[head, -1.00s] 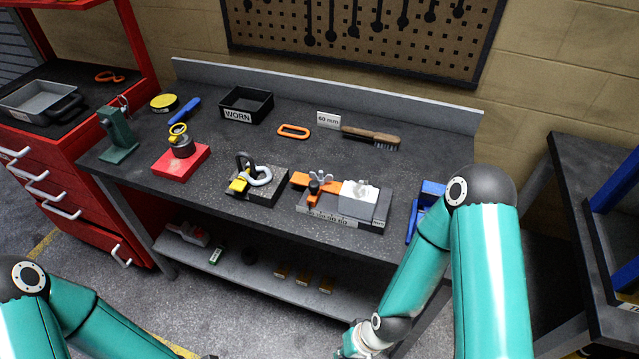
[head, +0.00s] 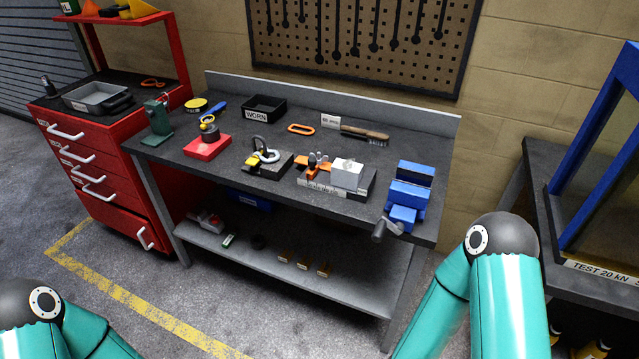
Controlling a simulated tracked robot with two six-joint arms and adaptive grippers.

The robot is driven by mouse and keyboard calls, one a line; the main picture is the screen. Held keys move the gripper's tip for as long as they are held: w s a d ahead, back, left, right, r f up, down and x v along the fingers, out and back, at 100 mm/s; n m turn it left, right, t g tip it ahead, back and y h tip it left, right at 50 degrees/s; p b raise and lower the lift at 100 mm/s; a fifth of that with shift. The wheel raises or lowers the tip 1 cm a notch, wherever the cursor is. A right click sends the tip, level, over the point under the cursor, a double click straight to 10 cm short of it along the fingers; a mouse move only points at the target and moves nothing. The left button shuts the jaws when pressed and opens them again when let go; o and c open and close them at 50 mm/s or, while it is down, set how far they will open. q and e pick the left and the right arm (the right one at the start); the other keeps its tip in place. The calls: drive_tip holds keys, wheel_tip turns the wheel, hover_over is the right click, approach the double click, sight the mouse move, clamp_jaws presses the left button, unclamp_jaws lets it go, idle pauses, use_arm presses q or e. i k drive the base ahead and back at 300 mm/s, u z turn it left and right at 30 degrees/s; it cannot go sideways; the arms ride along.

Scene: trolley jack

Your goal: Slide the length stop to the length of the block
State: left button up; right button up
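The measuring fixture with a printed scale (head: 321,186) stands near the front edge of the workbench, right of centre. The orange length stop (head: 308,171) with a grey wing screw is on its left part. A light grey block (head: 347,174) sits on its right part. At this size I cannot tell whether the stop touches the block. My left arm shows at the lower left and my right arm at the lower right. Both grippers are outside the picture.
A blue vise (head: 409,196) stands right of the fixture, and a black plate with a shackle (head: 264,162) left of it. A "60 mm" card (head: 330,121) and a brush (head: 364,134) lie behind. A red tool cabinet (head: 95,175) stands left. The floor in front is clear.

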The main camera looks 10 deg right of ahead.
sight(312, 162)
drive_tip(key=z, duration=0.45)
drive_tip(key=k, duration=0.1)
drive_tip(key=u, duration=1.05)
drive_tip(key=i, duration=1.5)
drive_tip(key=z, duration=0.75)
